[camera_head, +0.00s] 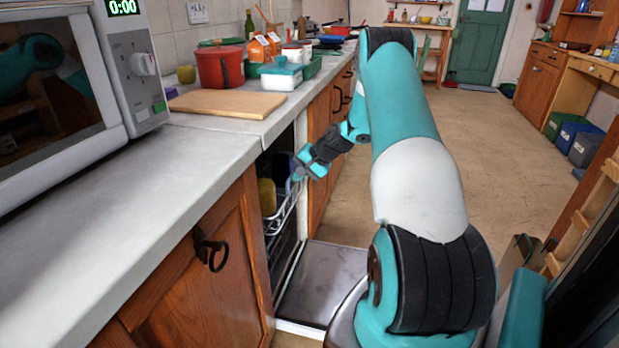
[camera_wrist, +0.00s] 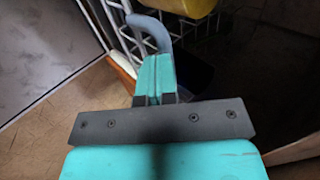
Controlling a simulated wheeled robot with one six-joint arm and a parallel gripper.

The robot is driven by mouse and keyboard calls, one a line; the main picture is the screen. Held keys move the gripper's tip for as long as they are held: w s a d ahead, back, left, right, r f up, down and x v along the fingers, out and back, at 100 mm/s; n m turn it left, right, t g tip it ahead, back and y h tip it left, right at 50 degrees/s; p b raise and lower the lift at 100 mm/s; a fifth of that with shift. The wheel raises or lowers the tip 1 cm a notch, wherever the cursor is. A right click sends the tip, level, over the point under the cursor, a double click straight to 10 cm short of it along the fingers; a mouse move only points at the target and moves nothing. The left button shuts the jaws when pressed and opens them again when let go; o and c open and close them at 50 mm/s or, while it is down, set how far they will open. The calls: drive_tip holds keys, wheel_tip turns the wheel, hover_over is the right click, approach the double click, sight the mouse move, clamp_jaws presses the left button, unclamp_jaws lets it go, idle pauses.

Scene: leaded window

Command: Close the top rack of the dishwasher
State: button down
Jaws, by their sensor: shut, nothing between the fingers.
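The dishwasher's door (camera_head: 322,283) is folded down open, flat and low over the floor. The top rack (camera_head: 283,211) is a wire rack mostly inside the dark opening, with its front near the opening's edge; how far it sticks out is hard to tell. It holds a yellow item (camera_head: 267,196). My gripper (camera_head: 298,170) is shut and empty at the upper part of the opening, close to the rack's front. In the wrist view the shut fingers (camera_wrist: 155,75) point at the white wire rack (camera_wrist: 120,28), beside a grey-blue curved piece; contact is unclear.
A wooden cabinet door (camera_head: 195,265) stands left of the opening, and the grey counter (camera_head: 120,195) runs above it. A cutting board (camera_head: 228,103), a red pot (camera_head: 219,67) and a microwave (camera_head: 145,63) stand on the counter. The floor (camera_head: 500,140) to the right is open.

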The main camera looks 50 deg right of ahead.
drive_tip(key=w+a, duration=0.3)
drive_tip(key=w, duration=0.5)
drive_tip(key=shift+a, duration=0.2)
drive_tip(key=s+d+r+t+y+p, duration=0.1)
drive_tip(key=s+d+r+p, duration=0.15)
drive_tip(key=s, duration=0.35)
drive_tip(key=s+d+r+t+p, duration=0.1)
drive_tip(key=s+r+p, duration=0.15)
drive_tip(key=s, duration=0.35)
drive_tip(key=x, duration=0.4)
drive_tip(key=w+r+x, duration=0.1)
drive_tip(key=x, duration=0.3)
drive_tip(key=r+x, duration=0.1)
drive_tip(key=x, duration=0.4)
drive_tip(key=shift+w+a+p, duration=0.15)
drive_tip(key=shift+a+p, duration=0.15)
drive_tip(key=shift+a, duration=0.1)
